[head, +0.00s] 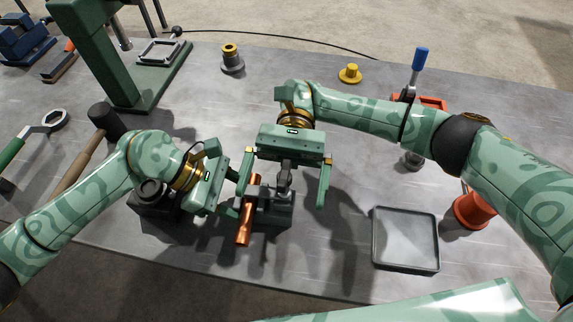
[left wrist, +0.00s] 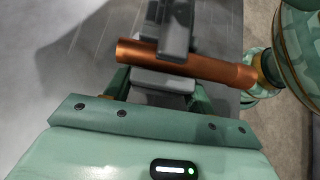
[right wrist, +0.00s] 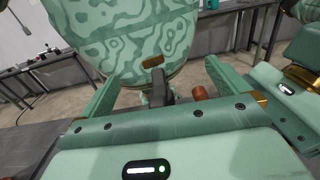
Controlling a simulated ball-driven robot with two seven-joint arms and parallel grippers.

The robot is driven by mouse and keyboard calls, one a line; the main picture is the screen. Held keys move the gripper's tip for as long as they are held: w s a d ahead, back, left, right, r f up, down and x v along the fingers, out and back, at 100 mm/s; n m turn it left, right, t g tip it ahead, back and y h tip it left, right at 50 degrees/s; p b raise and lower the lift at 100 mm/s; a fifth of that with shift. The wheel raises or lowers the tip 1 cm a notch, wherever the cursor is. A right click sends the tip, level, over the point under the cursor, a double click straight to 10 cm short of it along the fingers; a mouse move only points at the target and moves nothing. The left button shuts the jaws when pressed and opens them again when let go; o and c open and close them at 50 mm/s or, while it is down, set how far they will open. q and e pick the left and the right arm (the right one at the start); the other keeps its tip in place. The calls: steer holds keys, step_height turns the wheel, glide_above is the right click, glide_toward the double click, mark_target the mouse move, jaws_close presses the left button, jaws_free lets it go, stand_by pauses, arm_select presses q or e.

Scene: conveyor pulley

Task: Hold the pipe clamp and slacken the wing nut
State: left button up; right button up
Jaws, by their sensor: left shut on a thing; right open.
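The grey pipe clamp (head: 274,207) stands on the bench around a copper pipe (head: 244,226). In the left wrist view the copper pipe (left wrist: 215,68) crosses the grey clamp (left wrist: 165,82). My left gripper (head: 240,200) is shut on the clamp from the left, below the pipe. A dark grey upright part, apparently the wing nut (head: 284,178), rises at the clamp's top. My right gripper (head: 284,180) is open above the clamp, one finger on either side of that part, not visibly touching it. The part also shows between the fingers in the right wrist view (right wrist: 158,85).
A green press (head: 105,60) stands at the back left. A blue-handled tool (head: 418,60) stands behind the right arm.

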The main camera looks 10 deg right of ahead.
steer(key=shift+r, duration=3.55)
